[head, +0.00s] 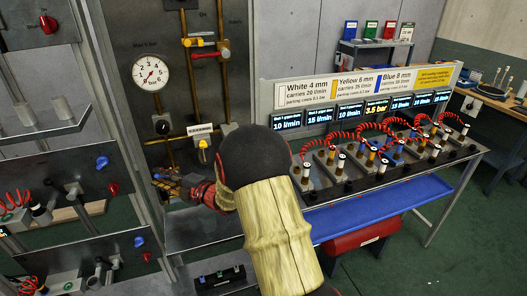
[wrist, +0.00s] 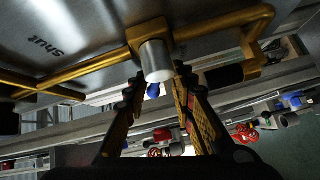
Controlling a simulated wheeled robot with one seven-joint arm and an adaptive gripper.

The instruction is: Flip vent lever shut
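My gripper (wrist: 157,88) is in front of the panel's lower part, its two fingers spread apart with nothing held between them. It also shows in the head view (head: 166,184), left of my arm. In the wrist view a pale grey cylinder (wrist: 155,60) on a brass fitting stands just ahead of the fingertips, roughly in line with the gap. I cannot tell whether it touches them or is the vent lever's end. The word "shut" (wrist: 43,48) is upside down on the panel beside it.
A round gauge (head: 150,73) and brass pipes are on the panel above. A bench with a blue tray (head: 380,207) and several red coiled hoses stands to the right. Grey shelves with knobs (head: 102,162) stand at the left. Green floor is open at the lower right.

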